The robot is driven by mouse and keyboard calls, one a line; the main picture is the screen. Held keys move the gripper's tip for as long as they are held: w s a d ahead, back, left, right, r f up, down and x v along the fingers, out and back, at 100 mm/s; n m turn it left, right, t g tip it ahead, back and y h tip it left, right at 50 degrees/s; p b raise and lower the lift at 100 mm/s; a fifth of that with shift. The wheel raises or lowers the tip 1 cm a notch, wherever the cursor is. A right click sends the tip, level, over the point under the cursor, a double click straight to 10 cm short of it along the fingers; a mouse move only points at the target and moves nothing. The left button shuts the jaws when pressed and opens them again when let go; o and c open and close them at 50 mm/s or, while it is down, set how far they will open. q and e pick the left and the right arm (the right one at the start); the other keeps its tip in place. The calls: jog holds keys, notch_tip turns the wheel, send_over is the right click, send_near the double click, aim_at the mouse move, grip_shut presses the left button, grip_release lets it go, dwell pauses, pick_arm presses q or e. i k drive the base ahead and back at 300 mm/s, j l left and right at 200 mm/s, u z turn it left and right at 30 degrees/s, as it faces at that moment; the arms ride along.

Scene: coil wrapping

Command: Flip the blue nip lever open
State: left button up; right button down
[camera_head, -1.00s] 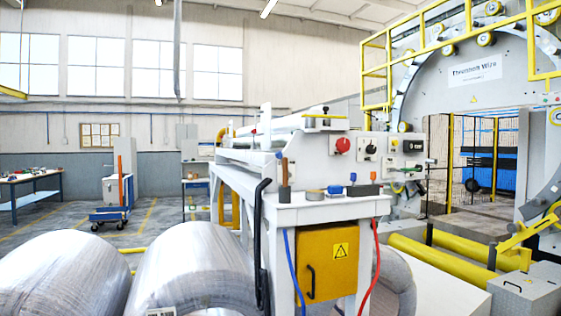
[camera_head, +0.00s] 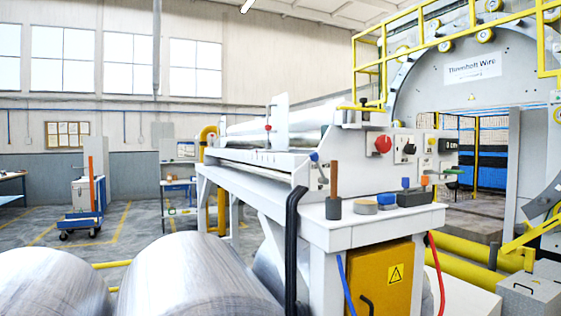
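A short lever with a blue knob (camera_head: 314,157) shows on the near end of the white wrapping machine (camera_head: 350,172), low on its left side. It looks like the nip lever. Its knob tilts up and to the left, and its lower end is small and hard to make out. Long pale rollers (camera_head: 240,128) lie along the machine behind it. Neither of my grippers is in view.
The white bench (camera_head: 365,222) holds a brown-handled tool in a dark holder (camera_head: 333,195), a tape roll (camera_head: 366,207) and a dark box (camera_head: 414,198). Wrapped coils (camera_head: 190,275) block the front left. A black hose (camera_head: 291,235) hangs at the bench's left corner.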

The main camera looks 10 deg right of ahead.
aim_at(314, 156)
jog(key=i+j+z, duration=0.1)
jog(key=i+j, duration=0.45)
jog(key=i+j+z, duration=0.15)
jog(key=i+j, duration=0.35)
jog(key=j, duration=0.3)
